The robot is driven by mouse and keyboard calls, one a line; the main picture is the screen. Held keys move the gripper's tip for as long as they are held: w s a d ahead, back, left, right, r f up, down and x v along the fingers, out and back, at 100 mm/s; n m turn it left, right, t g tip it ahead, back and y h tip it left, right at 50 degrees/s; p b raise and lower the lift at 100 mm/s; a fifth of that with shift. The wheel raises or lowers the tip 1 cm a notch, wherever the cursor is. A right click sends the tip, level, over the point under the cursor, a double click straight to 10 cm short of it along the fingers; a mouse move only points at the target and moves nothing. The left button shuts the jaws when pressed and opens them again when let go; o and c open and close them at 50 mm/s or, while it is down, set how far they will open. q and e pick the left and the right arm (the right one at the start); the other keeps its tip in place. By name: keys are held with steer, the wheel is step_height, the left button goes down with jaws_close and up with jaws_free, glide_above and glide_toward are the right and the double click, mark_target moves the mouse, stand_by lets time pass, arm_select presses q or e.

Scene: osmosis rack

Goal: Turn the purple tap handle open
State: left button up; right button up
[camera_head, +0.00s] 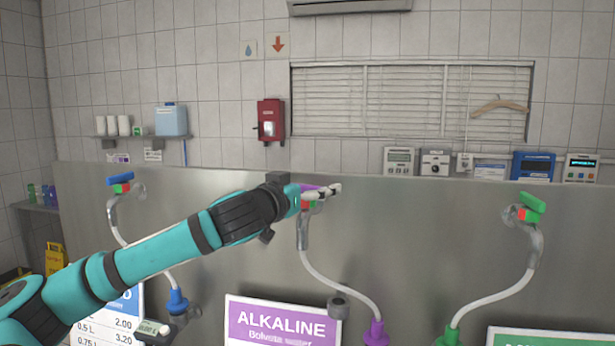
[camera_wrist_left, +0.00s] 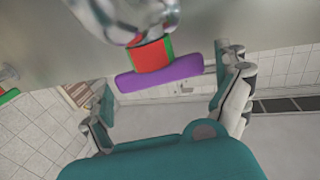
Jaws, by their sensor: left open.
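The purple tap handle (camera_head: 309,187) sits on top of the middle tap on the steel panel, above the purple ALKALINE sign. In the head view it is partly hidden by my left gripper (camera_head: 326,193), which reaches it from the left. In the left wrist view the purple handle (camera_wrist_left: 160,79) lies crosswise on a red and green block, between the two spread fingers of my left gripper (camera_wrist_left: 168,98). My right gripper is not seen.
A blue-handled tap (camera_head: 121,179) stands at the left and a green-handled tap (camera_head: 530,206) at the right. White hoses hang below the taps. The ALKALINE sign (camera_head: 280,324) is below my arm. Several small devices line the panel's top at the right.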

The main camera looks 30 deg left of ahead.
arm_select(q)
steer(key=shift+w+a, duration=0.1)
steer(key=shift+w, duration=0.1)
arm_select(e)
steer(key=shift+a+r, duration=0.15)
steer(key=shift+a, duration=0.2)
arm_select(q)
steer(key=c, duration=0.9)
steer(key=shift+c, duration=0.5)
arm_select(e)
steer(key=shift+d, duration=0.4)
